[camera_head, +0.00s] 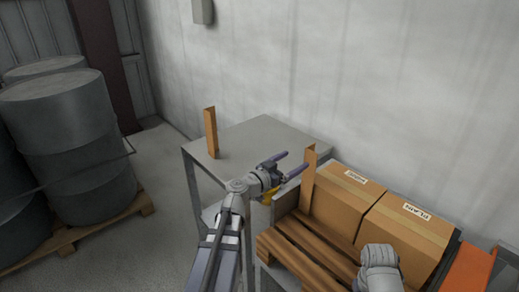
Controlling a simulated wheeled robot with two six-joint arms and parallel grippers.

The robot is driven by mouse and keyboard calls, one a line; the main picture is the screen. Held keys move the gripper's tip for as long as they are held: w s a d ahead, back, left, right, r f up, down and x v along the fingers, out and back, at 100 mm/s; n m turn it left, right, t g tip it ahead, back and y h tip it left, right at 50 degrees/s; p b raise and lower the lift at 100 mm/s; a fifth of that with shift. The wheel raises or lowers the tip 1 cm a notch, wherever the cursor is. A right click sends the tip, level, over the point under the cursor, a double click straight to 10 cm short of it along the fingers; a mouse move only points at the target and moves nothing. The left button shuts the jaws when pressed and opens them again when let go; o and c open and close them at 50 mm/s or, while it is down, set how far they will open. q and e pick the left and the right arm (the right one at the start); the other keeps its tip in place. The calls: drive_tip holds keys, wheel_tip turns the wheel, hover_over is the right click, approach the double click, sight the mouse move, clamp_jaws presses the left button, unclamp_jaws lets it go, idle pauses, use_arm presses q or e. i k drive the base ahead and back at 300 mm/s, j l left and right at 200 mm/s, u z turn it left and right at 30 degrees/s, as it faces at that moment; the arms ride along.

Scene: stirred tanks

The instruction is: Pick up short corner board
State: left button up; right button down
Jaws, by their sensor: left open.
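One brown corner board (211,132) stands upright on the left part of the grey table (258,137). A second brown corner board (308,184) stands upright at the left end of the cartons on the pallet. The one on the table looks shorter, though it is also farther away. My left gripper (296,161) is open and empty, with its fingers pointing right, close to the upper part of the second board. I cannot tell whether they touch. Part of my right arm shows at the lower right, but its fingers are not visible.
Two labelled cartons (341,205) sit side by side on a wooden pallet (292,249). An orange piece (470,270) is at the lower right. Grey drums (75,140) stand on another pallet at left. A pale wall is behind the table. The table's middle is clear.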

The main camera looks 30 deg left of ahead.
sight(215, 133)
drive_tip(key=u, duration=1.35)
drive_tip(key=i+j+z, duration=0.2)
drive_tip(key=z, duration=0.25)
drive_tip(key=i+j+z, duration=0.2)
drive_tip(key=z, duration=0.2)
drive_tip(key=i+j+z, duration=0.15)
drive_tip(key=j+z, duration=0.3)
